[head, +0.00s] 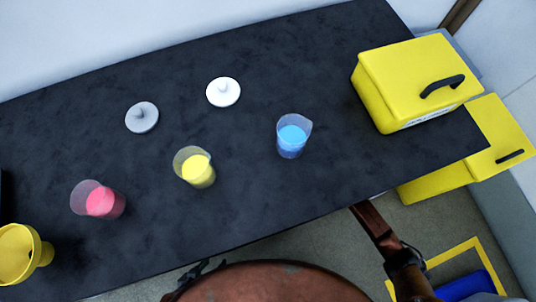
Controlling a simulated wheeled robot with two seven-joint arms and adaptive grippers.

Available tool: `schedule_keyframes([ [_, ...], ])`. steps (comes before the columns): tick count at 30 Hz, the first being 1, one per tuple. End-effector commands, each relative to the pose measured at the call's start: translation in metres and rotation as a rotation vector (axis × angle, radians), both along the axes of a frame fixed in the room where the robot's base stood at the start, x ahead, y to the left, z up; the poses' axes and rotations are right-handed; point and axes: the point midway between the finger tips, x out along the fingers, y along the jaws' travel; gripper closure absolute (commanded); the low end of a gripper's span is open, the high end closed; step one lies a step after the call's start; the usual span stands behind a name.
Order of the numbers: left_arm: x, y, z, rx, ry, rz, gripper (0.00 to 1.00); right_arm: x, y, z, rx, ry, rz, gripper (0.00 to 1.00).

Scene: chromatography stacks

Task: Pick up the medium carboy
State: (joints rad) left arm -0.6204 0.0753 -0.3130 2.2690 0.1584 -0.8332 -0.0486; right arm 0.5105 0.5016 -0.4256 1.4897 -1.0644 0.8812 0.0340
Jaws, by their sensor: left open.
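I cannot tell which thing, if any, is the medium carboy. A yellow box-shaped container (400,70) with a black handle on top stands at the right end of the black bench (250,210). A second yellow container (490,140) with a black handle stands lower, beyond the bench's right end. My left gripper (197,268) shows as a small dark shape by the bench's front edge, apart from both yellow containers. It is open and seems empty, partly hidden by my brown body. A link of my right arm shows at lower right; its gripper is not seen.
Clear beakers with pink (100,201), yellow (195,168) and blue (291,137) liquid stand along the bench. Two lids, grey (142,117) and white (223,92), lie behind. A yellow funnel-like vessel (22,252) is at far left. A blue object (466,286) is on the floor.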

Motion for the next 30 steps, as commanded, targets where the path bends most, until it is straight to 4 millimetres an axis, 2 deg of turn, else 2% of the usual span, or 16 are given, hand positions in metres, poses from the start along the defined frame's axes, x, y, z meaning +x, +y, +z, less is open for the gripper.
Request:
schedule_keyframes([
  [7,0.0011,-0.0006,0.0002,-0.001,-0.005,0.001,0.56,0.0004,0.0015,0.001,0.0,-0.001,-0.001,0.76],
  [18,0.0012,-0.0004,0.0001,-0.001,-0.005,0.001,0.56,0.0003,0.0012,0.0006,0.0,0.0,0.0,1.0],
  [30,0.0011,-0.0003,-0.0001,-0.001,-0.005,0.001,0.56,0.0003,0.0009,0.0003,0.0,0.0,-0.001,1.0],
])
